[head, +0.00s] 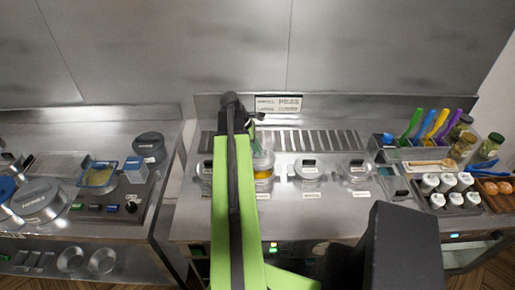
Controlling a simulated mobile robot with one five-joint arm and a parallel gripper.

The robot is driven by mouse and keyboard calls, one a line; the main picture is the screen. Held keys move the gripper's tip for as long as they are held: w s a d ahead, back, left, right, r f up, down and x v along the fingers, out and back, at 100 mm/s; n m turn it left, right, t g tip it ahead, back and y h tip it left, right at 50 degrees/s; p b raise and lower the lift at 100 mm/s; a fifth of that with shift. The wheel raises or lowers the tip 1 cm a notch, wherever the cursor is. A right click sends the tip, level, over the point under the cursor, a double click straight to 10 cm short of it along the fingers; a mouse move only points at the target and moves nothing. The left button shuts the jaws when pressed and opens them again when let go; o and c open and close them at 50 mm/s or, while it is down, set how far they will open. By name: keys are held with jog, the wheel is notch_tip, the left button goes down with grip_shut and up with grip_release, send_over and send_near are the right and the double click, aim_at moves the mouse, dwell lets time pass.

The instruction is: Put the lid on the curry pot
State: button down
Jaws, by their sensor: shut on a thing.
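An open pot with yellow content (263,174), which looks like the curry pot, sits in the steel counter just right of my green arm. A pale grey, partly see-through round thing (263,158), apparently the lid, shows just above and behind the yellow content. My gripper (252,120) is above it at the far end of the arm, shut on what appears to be this lid. The arm hides most of the grip and the left side of the pot. I cannot tell whether lid and pot touch.
Lidded pots stand in the same row: one left of my arm (205,172), two to the right (308,169) (356,171). A slotted grate (315,140) lies behind. Colored-handled utensils (428,124) and white shakers (447,182) fill the right end. A left counter holds a large lidded pot (38,201).

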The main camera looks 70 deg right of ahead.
jog(key=shift+f+b, duration=2.15)
jog(key=shift+f, duration=0.35)
jog(key=shift+f+b, duration=0.35)
jog(key=c, duration=1.3)
grip_release()
jog(key=o, duration=0.5)
jog(key=shift+c, duration=0.2)
jog(key=shift+r, duration=0.15)
notch_tip(320, 180, up, 7)
jog(key=p, duration=0.7)
jog(key=shift+s, duration=0.1)
